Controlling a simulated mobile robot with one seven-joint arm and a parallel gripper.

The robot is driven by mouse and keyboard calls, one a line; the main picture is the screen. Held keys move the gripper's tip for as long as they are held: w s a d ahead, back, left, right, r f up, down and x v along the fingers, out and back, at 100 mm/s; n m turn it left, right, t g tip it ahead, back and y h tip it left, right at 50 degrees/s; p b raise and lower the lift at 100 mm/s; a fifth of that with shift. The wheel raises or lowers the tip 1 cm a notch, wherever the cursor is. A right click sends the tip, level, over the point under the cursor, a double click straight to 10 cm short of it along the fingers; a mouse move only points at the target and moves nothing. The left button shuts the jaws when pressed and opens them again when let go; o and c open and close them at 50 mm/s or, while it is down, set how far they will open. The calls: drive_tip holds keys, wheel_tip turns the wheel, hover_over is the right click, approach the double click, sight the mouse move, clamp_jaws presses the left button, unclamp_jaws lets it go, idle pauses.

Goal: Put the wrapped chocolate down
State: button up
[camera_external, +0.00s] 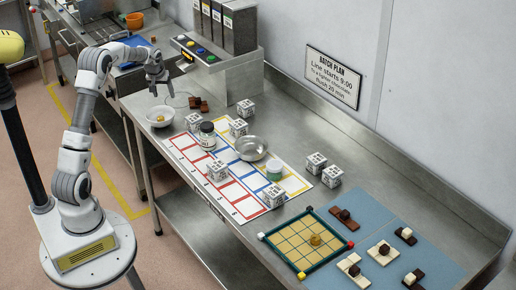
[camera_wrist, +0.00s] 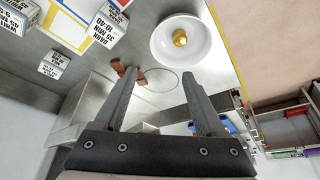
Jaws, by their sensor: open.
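A gold wrapped chocolate (camera_external: 160,118) lies in a white bowl (camera_external: 151,122) at the far left end of the steel bench. In the wrist view the chocolate (camera_wrist: 180,38) sits near the middle of the bowl (camera_wrist: 201,50), beyond my fingertips. My gripper (camera_external: 160,91) is above the bench just behind the bowl in the external view, pointing down. In the wrist view my gripper (camera_wrist: 160,75) has its two fingers wide apart with nothing between them. The bowl is apart from the fingers.
Brown chocolate pieces (camera_external: 198,103) lie right of the gripper. A green-framed board (camera_external: 290,243) holds another gold piece (camera_external: 315,240).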

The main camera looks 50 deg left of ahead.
drive_tip(key=s+d+r+m+t, duration=0.1)
drive_tip(key=s+d+r, duration=0.2)
drive_tip(key=d+r, duration=0.35)
drive_tip(key=s+d+r+m+h, duration=0.1)
drive_tip(key=s+d+r+m, duration=0.15)
drive_tip(key=d, duration=0.65)
drive_tip(key=s+d+r+m+t, duration=0.1)
drive_tip(key=s+d+r, duration=0.2)
drive_tip(key=d+r, duration=0.35)
drive_tip(key=s+d+f+m+h, duration=0.2)
drive_tip(key=s+d+m, duration=0.3)
drive_tip(key=s+d, duration=1.1)
drive_tip(key=s, duration=0.3)
drive_tip(key=shift+d+f, duration=0.25)
drive_tip(key=shift+s, duration=0.1)
wheel_tip(320, 180, down, 26)
drive_tip(key=b, duration=2.5)
drive_tip(key=shift+r+b, duration=0.15)
drive_tip(key=shift+b, duration=0.2)
drive_tip(key=shift+r, duration=0.1)
